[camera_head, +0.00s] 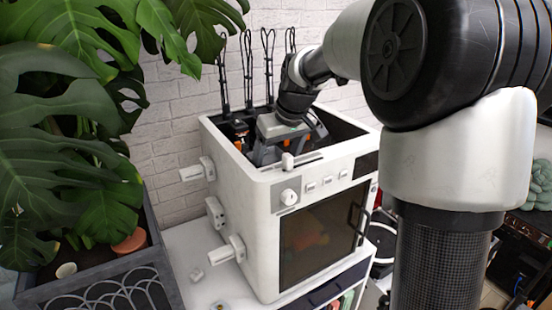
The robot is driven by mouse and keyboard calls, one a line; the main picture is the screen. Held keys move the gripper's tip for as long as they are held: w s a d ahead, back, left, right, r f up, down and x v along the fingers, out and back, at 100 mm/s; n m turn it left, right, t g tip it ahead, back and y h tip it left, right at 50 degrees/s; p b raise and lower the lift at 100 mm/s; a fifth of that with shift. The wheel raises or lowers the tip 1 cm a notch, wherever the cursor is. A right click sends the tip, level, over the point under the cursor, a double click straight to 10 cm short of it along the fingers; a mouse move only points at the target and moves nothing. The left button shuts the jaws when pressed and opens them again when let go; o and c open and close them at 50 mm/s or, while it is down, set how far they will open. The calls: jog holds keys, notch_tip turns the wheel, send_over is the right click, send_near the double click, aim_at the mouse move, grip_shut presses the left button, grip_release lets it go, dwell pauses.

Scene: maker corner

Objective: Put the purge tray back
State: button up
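A white box-shaped machine (253,215), which looks like an enclosed 3D printer, stands on a white cabinet top, open at the top. My gripper (284,146) reaches down into its open top near the front left corner. The gripper's body hides its fingertips, so I cannot tell whether it holds anything. Dark parts with orange bits (238,130) show inside the opening beside it. I cannot make out a purge tray for certain; it may be hidden by my gripper or the machine's front wall.
Black looped cables (247,65) rise from the machine's back edge. White spool holders (196,170) stick out from its left side. A large leafy plant (60,140) in a dark planter crowds the left.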

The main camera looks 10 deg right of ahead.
jog(key=shift+f, duration=0.2)
jog(key=o, duration=0.8)
jog(key=shift+c, duration=0.2)
jog(key=shift+r, duration=0.5)
jog(key=v, duration=1.1)
jog(key=shift+s+r, duration=0.15)
jog(key=shift+r, duration=0.05)
